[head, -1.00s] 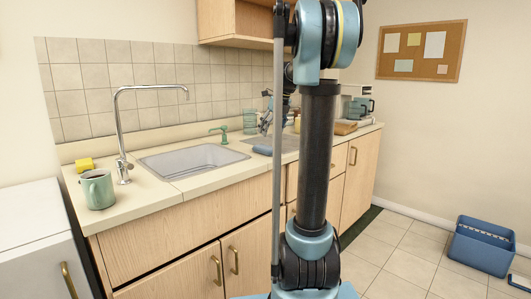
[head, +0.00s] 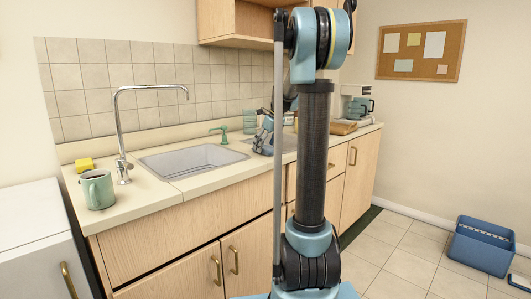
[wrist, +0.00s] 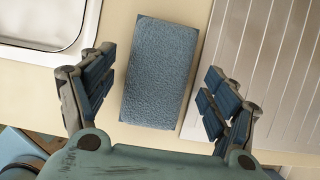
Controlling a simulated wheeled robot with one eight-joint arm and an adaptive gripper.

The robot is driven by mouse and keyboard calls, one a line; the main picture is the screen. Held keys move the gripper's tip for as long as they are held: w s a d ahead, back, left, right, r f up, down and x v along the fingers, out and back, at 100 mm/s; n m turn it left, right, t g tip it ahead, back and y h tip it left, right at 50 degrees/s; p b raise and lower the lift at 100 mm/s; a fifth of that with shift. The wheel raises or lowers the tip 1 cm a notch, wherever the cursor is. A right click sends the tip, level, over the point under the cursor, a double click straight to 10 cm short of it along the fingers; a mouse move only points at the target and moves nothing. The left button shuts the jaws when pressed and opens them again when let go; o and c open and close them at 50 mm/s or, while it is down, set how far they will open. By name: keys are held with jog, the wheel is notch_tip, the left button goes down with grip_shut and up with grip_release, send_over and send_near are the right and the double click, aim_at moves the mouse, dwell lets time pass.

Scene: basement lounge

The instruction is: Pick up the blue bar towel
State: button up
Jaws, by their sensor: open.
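The blue bar towel (wrist: 158,72) is a folded rectangle, lying flat on the cream counter in the wrist view, between the sink basin and the grooved drainboard. My gripper (wrist: 161,80) is open, with one finger to the left of the towel and one to the right. Gaps of counter show between each finger and the towel, and nothing is held. In the head view my gripper (head: 264,139) is low over the counter right of the sink and hides most or all of the towel.
The sink basin (wrist: 40,22) is left of the towel and the ribbed drainboard (wrist: 262,70) is right. Stacked green glasses (head: 249,121) and a green soap pump (head: 220,133) stand behind. A green mug (head: 97,190) and a yellow sponge (head: 84,164) are far left.

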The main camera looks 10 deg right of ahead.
aim_at(266, 147)
jog(key=c, duration=1.1)
jog(key=shift+r, duration=0.15)
notch_tip(266, 147, up, 10)
jog(key=shift+f, duration=0.1)
